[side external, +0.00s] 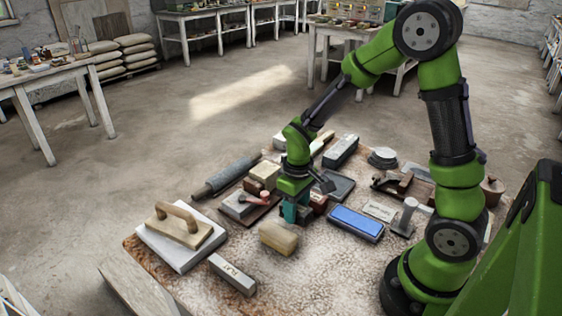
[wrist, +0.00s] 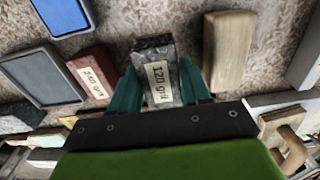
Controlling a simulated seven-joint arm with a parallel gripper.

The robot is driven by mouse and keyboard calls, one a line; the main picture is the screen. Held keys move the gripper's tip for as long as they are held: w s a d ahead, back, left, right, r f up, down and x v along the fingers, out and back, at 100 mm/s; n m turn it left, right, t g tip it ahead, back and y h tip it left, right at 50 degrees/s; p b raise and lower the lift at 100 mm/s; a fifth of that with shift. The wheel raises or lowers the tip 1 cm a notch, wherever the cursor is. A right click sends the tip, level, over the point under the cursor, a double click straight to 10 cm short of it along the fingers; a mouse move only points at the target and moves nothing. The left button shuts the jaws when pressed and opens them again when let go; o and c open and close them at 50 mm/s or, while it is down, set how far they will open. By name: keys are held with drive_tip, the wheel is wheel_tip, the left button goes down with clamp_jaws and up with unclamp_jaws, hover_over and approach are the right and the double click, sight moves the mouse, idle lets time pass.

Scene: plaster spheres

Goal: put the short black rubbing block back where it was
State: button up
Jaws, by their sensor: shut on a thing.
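The short black rubbing block (wrist: 150,52) is dark and speckled, with a pale label reading "120 grit". In the wrist view it sits between the teal fingers of my gripper (wrist: 158,82), which is shut on it. In the side view my gripper (side external: 292,213) points down over the middle of the work board, just behind a tan block (side external: 278,238). There the black block is mostly hidden by the fingers, and I cannot tell whether it touches the board. A reddish block (wrist: 90,76) labelled "240 grit" lies to its left in the wrist view.
The tan block (wrist: 228,48) stands close on the right in the wrist view. A blue stone (side external: 356,222), a dark shallow tray (side external: 338,186), a wooden float (side external: 178,226) and a grey bar (side external: 232,273) lie around. The board's front middle (side external: 300,280) is clear.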

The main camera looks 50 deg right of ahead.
drive_tip(key=shift+f, duration=1.3)
drive_tip(key=shift+f, duration=0.15)
drive_tip(key=o, duration=1.2)
wheel_tip(320, 180, up, 12)
drive_tip(key=shift+r, duration=0.15)
drive_tip(key=s+a+r+m+t+y, duration=0.2)
drive_tip(key=s+a+r+m+t, duration=0.2)
drive_tip(key=s+r+t, duration=0.3)
wheel_tip(320, 180, up, 4)
drive_tip(key=shift+s+a+r, duration=0.15)
drive_tip(key=shift+s+a, duration=0.3)
drive_tip(key=shift+s, duration=0.65)
